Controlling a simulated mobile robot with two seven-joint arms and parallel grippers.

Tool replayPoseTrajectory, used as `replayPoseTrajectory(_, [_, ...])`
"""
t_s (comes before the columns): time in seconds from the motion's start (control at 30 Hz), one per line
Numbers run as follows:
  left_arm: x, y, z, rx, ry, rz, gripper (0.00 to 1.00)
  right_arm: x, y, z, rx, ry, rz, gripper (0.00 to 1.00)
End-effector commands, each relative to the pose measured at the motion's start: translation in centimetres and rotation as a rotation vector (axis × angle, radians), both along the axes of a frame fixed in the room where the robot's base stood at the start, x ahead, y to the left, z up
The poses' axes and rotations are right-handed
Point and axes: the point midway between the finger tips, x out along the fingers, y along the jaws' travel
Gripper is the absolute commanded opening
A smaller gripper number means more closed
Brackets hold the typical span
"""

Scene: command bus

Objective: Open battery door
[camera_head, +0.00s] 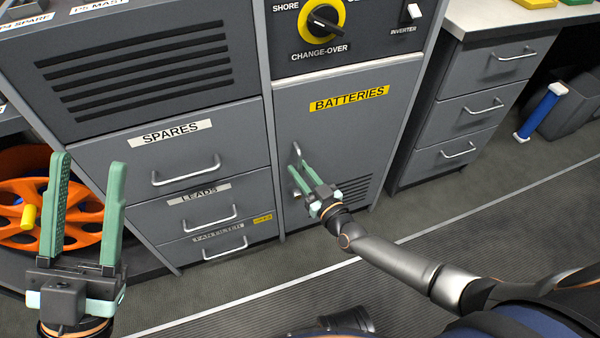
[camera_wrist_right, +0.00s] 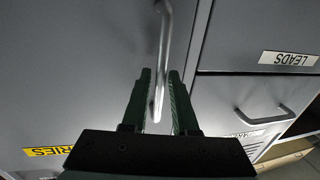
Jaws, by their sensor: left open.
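The battery door (camera_head: 340,120) is a grey panel with a yellow BATTERIES label, and it looks shut. Its upright metal handle (camera_head: 297,150) is at the door's left side. It also shows in the right wrist view as a handle bar (camera_wrist_right: 164,45). My right gripper (camera_head: 300,166) is at the handle's lower part, with its green fingers apart. In the right wrist view the bar's end lies between the fingers; firm contact on both sides cannot be made out. My left gripper (camera_head: 88,166) is open and empty at the far left, away from the door.
Drawers labelled SPARES (camera_head: 175,160), LEADS and FAN FILTER stand left of the door. An orange reel (camera_head: 75,215) is behind my left gripper. Another drawer unit (camera_head: 470,110) stands to the right. The floor in front is clear apart from my own body.

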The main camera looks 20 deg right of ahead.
Motion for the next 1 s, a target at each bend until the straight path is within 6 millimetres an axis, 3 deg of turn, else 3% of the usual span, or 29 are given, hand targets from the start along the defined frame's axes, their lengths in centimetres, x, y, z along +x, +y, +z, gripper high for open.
replayPoseTrajectory(0.33, [0.01,-0.04,-0.18,0.002,0.001,0.001,0.5,0.46,0.16,0.04,0.0,0.0,0.001,0.27])
replayPoseTrajectory(0.6, [0.02,-0.05,-0.19,0.001,0.003,0.001,0.5,0.44,0.15,0.03,0.001,0.0,0.001,0.0])
replayPoseTrajectory(1.0, [0.04,-0.01,-0.16,-0.004,0.004,0.003,0.5,0.42,0.15,0.02,0.0,0.0,0.001,0.0])
